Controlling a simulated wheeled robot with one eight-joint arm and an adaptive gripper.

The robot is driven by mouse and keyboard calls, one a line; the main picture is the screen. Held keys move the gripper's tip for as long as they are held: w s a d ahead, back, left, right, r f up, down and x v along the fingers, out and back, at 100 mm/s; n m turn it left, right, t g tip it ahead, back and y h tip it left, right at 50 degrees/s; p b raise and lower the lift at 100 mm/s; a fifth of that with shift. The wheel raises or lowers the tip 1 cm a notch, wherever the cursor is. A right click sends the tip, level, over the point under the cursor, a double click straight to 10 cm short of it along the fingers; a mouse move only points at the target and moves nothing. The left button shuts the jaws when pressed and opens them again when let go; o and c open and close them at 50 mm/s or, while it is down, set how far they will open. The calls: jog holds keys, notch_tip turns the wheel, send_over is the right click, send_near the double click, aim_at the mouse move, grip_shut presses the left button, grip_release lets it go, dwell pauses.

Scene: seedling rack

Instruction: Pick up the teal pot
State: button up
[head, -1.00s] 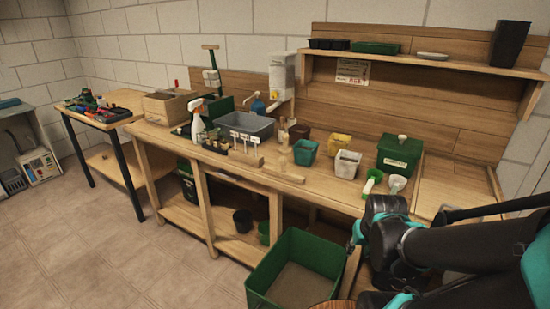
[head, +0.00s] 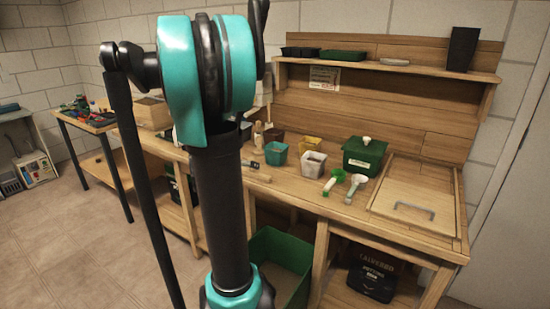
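The teal pot (head: 276,154) is a small, square, open-topped pot standing upright on the wooden workbench (head: 300,191). It is just right of my raised arm, which crosses the picture from bottom to top. The pot shows clear of the arm, and nothing is seen touching it. My gripper cannot be made out; only my arm links and a large teal and black joint show.
A green bin (head: 292,252) is below the bench front.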

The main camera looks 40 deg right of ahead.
jog(key=w+d+r+m+h, duration=0.3)
jog(key=d+r, duration=0.1)
jog(key=d, duration=0.5)
send_near(280, 148)
jog(key=shift+x, duration=2.95)
jog(key=shift+s, duration=0.1)
jog(key=c, duration=1.3)
jog(key=shift+c, duration=0.6)
jog(key=shift+r, duration=0.1)
